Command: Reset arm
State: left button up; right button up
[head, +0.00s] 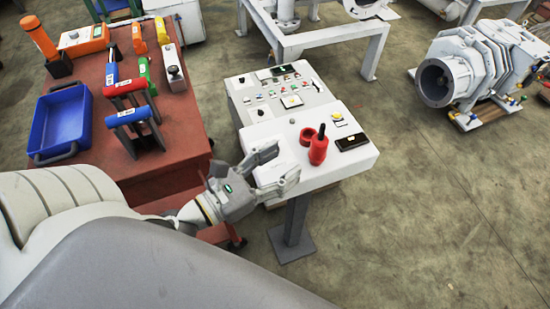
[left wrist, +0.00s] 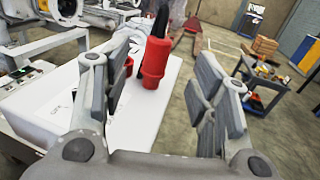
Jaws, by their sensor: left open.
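My left gripper (head: 282,170) is open and empty in the head view, at the near left edge of a white control console (head: 340,170). A red tool with a dark top (head: 318,150) stands on the console, a short way beyond and to the right of the fingertips. In the left wrist view the two open fingers of my left gripper (left wrist: 163,95) frame the same red tool (left wrist: 155,65), which stands apart from them. A red ring-like part (head: 307,137) is beside the tool. My right gripper is not in view.
A red table (head: 185,120) on the left holds a blue bin (head: 62,118), red and blue handled tools (head: 126,88) and an orange case (head: 83,39). A black device (head: 351,142) lies on the console. Grey machinery (head: 465,70) stands at the right. Open floor (head: 430,200) lies right of the console.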

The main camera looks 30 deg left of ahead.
pick_arm(q)
jog(key=shift+s+a, duration=0.15)
jog(key=shift+s, duration=0.25)
